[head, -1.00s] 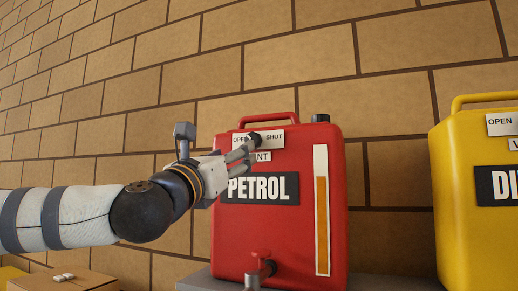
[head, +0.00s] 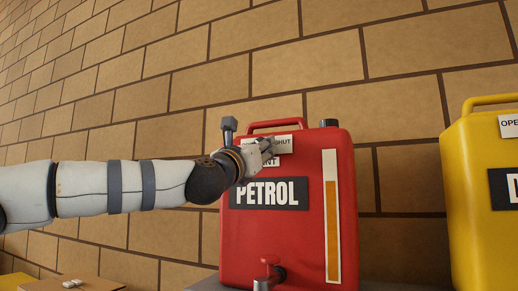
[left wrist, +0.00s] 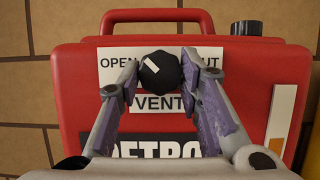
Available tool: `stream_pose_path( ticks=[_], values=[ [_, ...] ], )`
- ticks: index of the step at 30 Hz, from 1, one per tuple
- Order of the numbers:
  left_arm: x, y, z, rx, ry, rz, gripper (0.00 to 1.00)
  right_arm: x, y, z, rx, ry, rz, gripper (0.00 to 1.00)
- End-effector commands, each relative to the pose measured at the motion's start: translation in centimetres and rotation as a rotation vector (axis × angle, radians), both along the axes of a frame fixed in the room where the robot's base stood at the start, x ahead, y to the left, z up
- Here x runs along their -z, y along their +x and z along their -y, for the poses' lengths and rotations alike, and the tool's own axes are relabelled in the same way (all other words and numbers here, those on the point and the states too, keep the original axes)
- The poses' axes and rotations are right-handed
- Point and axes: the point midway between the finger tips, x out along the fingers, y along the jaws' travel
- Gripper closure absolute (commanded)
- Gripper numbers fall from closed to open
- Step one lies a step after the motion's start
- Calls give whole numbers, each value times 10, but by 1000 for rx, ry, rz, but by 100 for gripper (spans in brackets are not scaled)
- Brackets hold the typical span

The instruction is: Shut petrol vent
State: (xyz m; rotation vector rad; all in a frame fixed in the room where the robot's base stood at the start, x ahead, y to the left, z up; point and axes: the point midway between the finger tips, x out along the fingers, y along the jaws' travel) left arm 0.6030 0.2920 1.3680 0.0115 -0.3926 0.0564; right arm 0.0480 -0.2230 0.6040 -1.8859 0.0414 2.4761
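The red petrol can (head: 300,230) stands upright, facing me, with a white OPEN/SHUT plate and a VENT label. Its black vent knob (left wrist: 161,72) sits on the plate, its white pointer tilted to the upper left, toward OPEN (left wrist: 115,62). My left gripper (head: 268,148) reaches the plate from the left and hides the knob in the head view. In the left wrist view, my left gripper (left wrist: 160,78) has one finger on each side of the knob, with no clear gap between pads and knob. My right gripper is not in view.
A yellow can (head: 480,215) stands to the right with clear space between. The red can has a tap (head: 270,270) low on its front, a top handle (head: 275,123) and a black cap (head: 329,122). A brick wall (head: 400,60) is behind.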

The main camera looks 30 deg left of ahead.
Motion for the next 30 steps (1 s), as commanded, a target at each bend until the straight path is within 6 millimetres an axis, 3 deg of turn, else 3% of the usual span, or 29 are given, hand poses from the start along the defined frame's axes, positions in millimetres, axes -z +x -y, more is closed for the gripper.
stream_pose_path(
  ticks=[14,30],
  values=[
    [-1,-1,-2,-1,85,-5,95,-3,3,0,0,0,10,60],
    [-6,-3,-5,-2,561,-26,95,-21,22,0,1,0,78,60]
  ],
)
